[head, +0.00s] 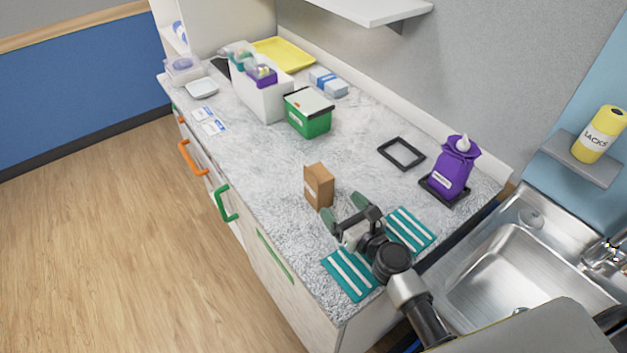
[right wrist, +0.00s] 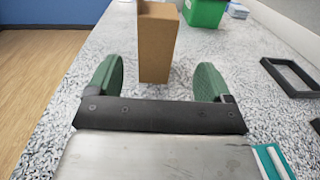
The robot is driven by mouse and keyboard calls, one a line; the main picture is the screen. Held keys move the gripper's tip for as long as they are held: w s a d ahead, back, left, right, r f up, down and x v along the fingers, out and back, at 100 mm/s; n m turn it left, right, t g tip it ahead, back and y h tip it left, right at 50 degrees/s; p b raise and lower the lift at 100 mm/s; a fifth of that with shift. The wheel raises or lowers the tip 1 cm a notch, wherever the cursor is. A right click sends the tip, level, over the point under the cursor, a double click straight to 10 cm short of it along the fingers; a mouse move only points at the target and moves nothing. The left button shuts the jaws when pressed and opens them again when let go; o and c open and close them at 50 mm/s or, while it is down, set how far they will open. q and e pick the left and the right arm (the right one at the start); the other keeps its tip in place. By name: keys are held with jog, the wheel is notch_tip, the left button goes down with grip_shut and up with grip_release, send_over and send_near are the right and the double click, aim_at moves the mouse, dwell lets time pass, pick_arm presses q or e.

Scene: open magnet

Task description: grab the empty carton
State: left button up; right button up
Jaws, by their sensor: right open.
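A small brown cardboard carton (head: 318,187) stands upright on the speckled counter in the head view. It also shows in the right wrist view (right wrist: 157,42), straight ahead and roughly centred between the fingers. Its inside cannot be seen clearly. My right gripper (head: 343,211) is open, with green finger pads, close to the near side of the carton. In the right wrist view the gripper (right wrist: 158,82) has its fingers spread wider than the carton, and nothing is held. My left gripper is not in view.
A green box (head: 308,121) stands behind the carton. Striped teal cloths (head: 350,274) lie beside my right arm. The sink (head: 515,265) is at lower right. Counter around the carton is clear.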

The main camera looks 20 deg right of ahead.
aim_at(319, 182)
jog(key=x, duration=0.9)
jog(key=shift+w+a+p, duration=0.2)
jog(key=shift+a+p, duration=0.1)
jog(key=shift+r, duration=0.1)
jog(key=c, duration=1)
